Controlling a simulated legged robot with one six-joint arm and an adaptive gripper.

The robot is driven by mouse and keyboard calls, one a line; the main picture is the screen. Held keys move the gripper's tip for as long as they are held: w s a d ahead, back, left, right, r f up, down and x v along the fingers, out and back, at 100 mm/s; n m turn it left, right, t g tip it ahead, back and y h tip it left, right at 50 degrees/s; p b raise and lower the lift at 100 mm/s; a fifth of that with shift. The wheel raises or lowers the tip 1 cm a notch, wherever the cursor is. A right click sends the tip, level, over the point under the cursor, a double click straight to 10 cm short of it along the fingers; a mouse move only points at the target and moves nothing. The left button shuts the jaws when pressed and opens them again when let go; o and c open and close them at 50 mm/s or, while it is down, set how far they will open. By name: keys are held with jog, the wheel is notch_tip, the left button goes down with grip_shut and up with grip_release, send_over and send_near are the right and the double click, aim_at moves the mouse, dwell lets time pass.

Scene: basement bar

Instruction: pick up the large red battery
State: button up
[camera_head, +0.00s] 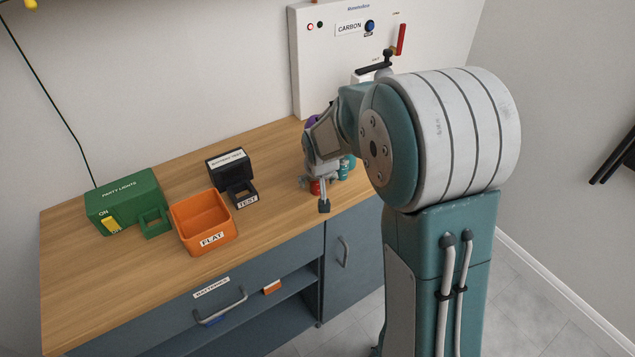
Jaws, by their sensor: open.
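A small red object (315,187), which looks like the red battery, is on the right part of the wooden counter (285,215). It is mostly hidden behind my gripper, so its full size and shape cannot be told. My gripper (314,195) points down right at the red object, with its fingers apart. One finger shows in front of and to the right of the red patch, the other to its left. I cannot tell whether the fingers touch it.
A teal object (347,167) stands just right of my gripper, partly hidden. Left are an orange FLAT bin (204,241), a black TEST box (229,165) and a green PARTY LIGHTS box (125,200). A white CARBON panel (340,60) stands behind. The counter's front-left is clear.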

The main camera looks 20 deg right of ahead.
jog(key=shift+a, duration=0.1)
jog(key=c, duration=0.5)
jog(key=shift+a, duration=0.1)
grip_shut()
